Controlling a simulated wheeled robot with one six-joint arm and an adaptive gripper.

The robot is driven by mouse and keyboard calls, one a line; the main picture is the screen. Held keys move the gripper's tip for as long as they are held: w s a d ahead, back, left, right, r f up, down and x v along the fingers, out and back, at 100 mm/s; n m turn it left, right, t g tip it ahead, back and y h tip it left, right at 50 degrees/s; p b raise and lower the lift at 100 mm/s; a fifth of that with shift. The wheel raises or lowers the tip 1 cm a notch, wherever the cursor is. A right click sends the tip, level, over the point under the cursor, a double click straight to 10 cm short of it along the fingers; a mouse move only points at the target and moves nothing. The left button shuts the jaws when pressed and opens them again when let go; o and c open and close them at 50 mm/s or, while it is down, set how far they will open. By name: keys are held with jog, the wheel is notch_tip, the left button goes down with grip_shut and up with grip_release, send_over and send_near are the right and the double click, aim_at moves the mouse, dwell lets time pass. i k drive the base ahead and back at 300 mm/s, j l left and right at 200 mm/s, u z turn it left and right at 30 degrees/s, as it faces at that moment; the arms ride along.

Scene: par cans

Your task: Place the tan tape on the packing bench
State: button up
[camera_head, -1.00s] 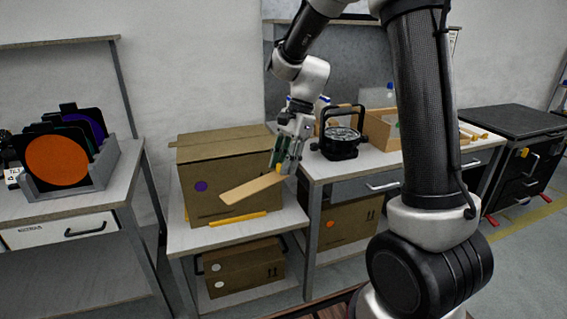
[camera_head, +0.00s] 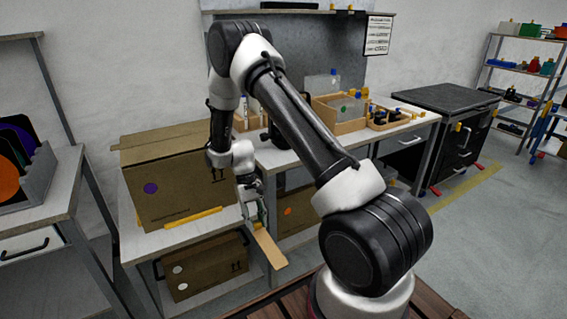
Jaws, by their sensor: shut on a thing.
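My gripper (camera_head: 258,222) points down and is shut on a flat tan strip (camera_head: 270,249), the only thing in view that matches the tan tape. The strip hangs tilted in the air, in front of the gap between two benches and apart from both tops. A lower bench (camera_head: 134,246) on the left carries a large cardboard box. A longer grey bench (camera_head: 290,158) with a drawer stands behind and to the right. I cannot tell for certain which one is the packing bench. My arm hides part of the longer bench's top.
The cardboard box (camera_head: 165,190) has a yellow bar (camera_head: 193,217) along its front. Another box (camera_head: 205,268) sits on the shelf below. Wooden bins (camera_head: 340,127) stand on the longer bench. A black-topped cabinet (camera_head: 445,97) is at right. Bare floor (camera_head: 485,235) lies at right.

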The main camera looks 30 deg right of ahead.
aim_at(416, 111)
jog(key=i+l+z, duration=0.1)
jog(key=l+z, duration=0.3)
jog(key=i+l+z, duration=0.1)
jog(key=l+z, duration=0.15)
jog(key=z, duration=0.15)
jog(key=i+l+z, duration=0.2)
jog(key=i+l, duration=0.45)
jog(key=l, duration=0.3)
jog(key=i+l+z, duration=0.2)
jog(key=i+l, duration=0.5)
jog(key=l, duration=0.1)
